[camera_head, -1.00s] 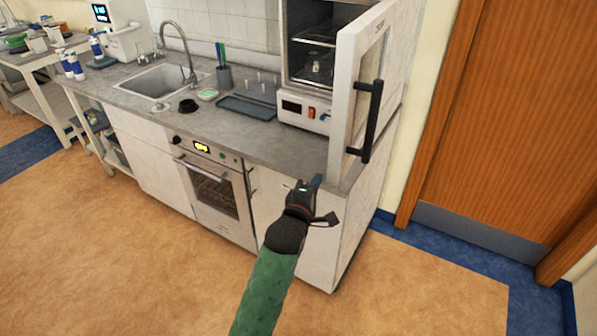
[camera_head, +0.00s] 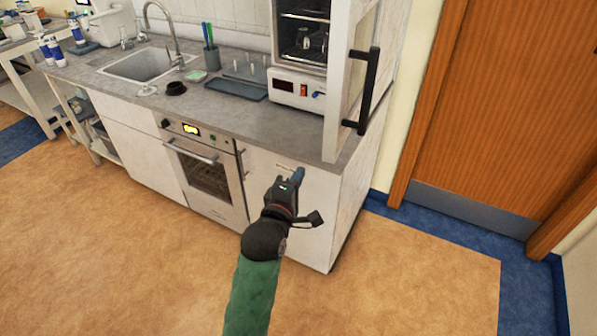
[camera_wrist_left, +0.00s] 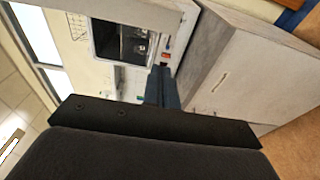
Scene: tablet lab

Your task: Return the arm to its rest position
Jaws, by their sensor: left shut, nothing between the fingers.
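My left gripper (camera_head: 297,174) is in front of the white cabinet below the counter, in the lower middle of the head view. It is shut and empty, and its blue fingertips point up and away from me. In the left wrist view its shut fingers (camera_wrist_left: 162,84) show at the centre, with the cabinet front and the oven beyond. My left arm's green sleeve (camera_head: 250,295) runs down to the bottom edge. My right gripper is not in view.
A white lab oven (camera_head: 298,88) stands on the counter (camera_head: 240,118) with its door (camera_head: 345,95) open towards me, black handle (camera_head: 367,90) outward. A sink (camera_head: 140,66) and a built-in oven (camera_head: 205,180) are at left. The floor (camera_head: 110,255) in front is clear.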

